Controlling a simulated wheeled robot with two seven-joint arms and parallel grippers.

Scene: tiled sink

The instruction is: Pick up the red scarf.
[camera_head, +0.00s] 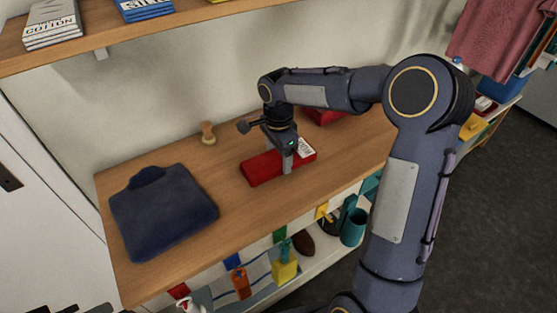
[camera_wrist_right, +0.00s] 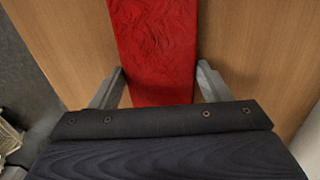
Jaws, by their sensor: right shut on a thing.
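The red scarf (camera_head: 258,170) is a folded, flat, long bundle with a white label at its right end, lying on the wooden shelf top in the head view. My right gripper (camera_head: 279,156) reaches down over its middle, with its fingers on either side. In the right wrist view, the scarf (camera_wrist_right: 154,45) runs between the two grey fingertips (camera_wrist_right: 160,84) against the wood, and my right gripper is shut on it. Whether it is lifted off the wood cannot be told. My left gripper is not in view.
A folded dark blue garment (camera_head: 165,215) lies to the left on the wooden top (camera_head: 225,218). A small wooden object (camera_head: 208,134) stands near the wall. Another red thing (camera_head: 322,116) lies behind my arm. A lower shelf holds several small items; an upper shelf (camera_head: 120,38) hangs above.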

